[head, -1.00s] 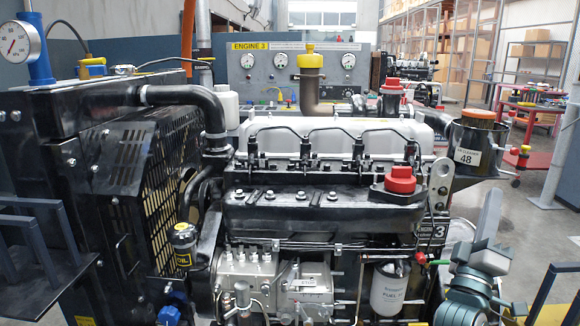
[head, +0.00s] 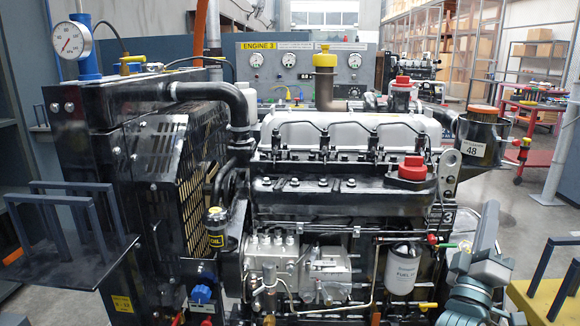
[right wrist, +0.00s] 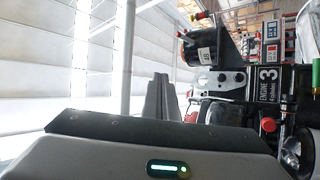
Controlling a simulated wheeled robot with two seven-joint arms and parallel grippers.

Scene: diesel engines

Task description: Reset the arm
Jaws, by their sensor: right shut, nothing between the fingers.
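My right gripper (head: 487,218) stands upright at the lower right of the head view, beside the right end of the engine. Its fingers are shut and hold nothing. In the right wrist view its fingers (right wrist: 161,97) point up, with a white wall behind them. The black and silver engine (head: 330,210) fills the middle of the head view. In the right wrist view its side with the "ENGINE 3" plate (right wrist: 268,82) is to the right of the fingers, with a gap in the picture. My left gripper is not in view.
A radiator housing (head: 165,165) with a pressure gauge (head: 72,40) stands at the left. A dark shelf with upright bars (head: 95,262) is at the near left. Yellow-and-grey frames (head: 545,295) are at the near right. A gauge panel (head: 300,62) and a red cart (head: 540,120) are behind.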

